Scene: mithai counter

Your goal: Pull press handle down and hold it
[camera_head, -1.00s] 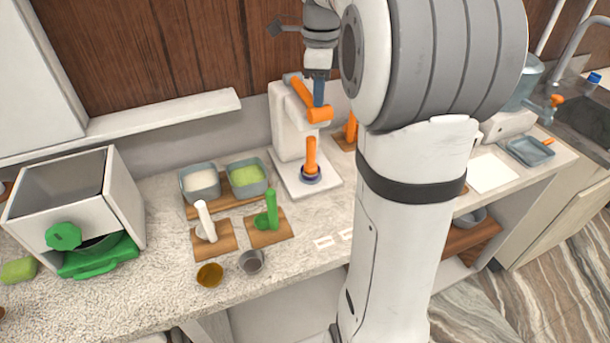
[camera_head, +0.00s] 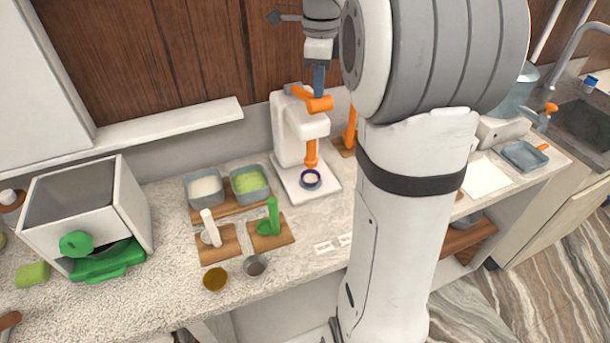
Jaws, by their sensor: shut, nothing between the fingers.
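The white press (camera_head: 287,135) stands on the counter with its orange handle (camera_head: 305,97) near the top, now close to level. My gripper (camera_head: 319,90) is shut and empty, pointing down, with its tips at the handle's right end; I cannot tell whether they touch it. The orange plunger (camera_head: 311,152) hangs from the press head just above a small dark-rimmed cup (camera_head: 311,182) on the white base. The cup's pale contents show.
Two grey tubs (camera_head: 249,182) on a board, and white and green stampers (camera_head: 273,218), stand left of the press. Two small bowls (camera_head: 215,279) sit near the front edge. A white-and-green machine (camera_head: 95,215) is further left. My arm covers the counter right of the press.

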